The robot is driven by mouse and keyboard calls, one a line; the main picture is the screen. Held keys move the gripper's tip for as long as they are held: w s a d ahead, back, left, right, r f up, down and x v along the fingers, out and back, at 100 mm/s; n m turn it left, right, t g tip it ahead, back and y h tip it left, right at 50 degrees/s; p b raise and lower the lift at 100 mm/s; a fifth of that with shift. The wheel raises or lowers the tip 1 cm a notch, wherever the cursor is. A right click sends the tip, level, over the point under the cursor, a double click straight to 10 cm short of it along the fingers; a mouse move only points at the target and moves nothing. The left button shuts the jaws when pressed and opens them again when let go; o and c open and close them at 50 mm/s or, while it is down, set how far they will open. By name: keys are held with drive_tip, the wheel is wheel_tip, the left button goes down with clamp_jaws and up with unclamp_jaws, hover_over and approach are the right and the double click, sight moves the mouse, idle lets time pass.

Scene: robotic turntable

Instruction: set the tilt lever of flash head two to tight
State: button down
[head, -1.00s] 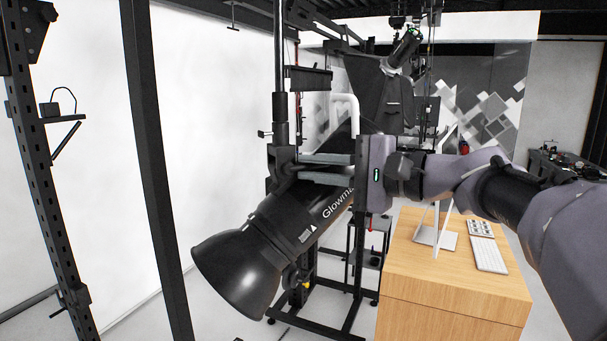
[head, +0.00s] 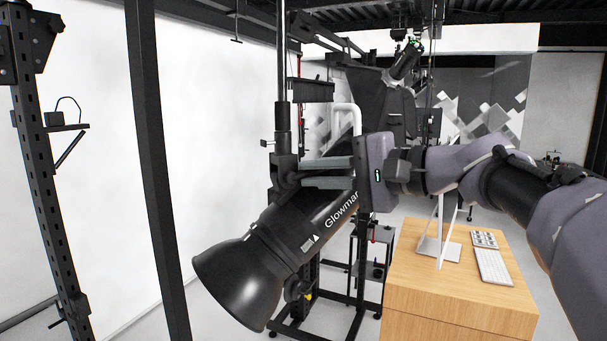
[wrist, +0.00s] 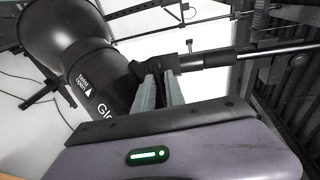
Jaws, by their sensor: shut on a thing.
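The flash head (head: 285,247) is a black cylinder with white lettering and a wide reflector. It hangs tilted down to the left from a black bracket (head: 283,170) on a vertical pole. My gripper (head: 302,175) reaches in from the right, its grey fingers close together at the bracket. In the wrist view the flash head (wrist: 103,80) lies left of the fingers, and my gripper (wrist: 163,80) meets the dark joint below the pole. The tilt lever itself is hidden between the fingertips or too small to make out.
A wooden desk (head: 450,300) with a monitor stand and keyboard (head: 493,267) is at lower right. Dark uprights (head: 160,180) stand at left before a white backdrop. A black stand with shelves (head: 370,260) is behind the flash head.

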drive_tip(key=shift+s+r, duration=0.1)
drive_tip(key=shift+r, duration=0.3)
drive_tip(key=c, duration=1.5)
unclamp_jaws()
drive_tip(key=shift+o, duration=0.5)
drive_tip(key=shift+f, duration=0.2)
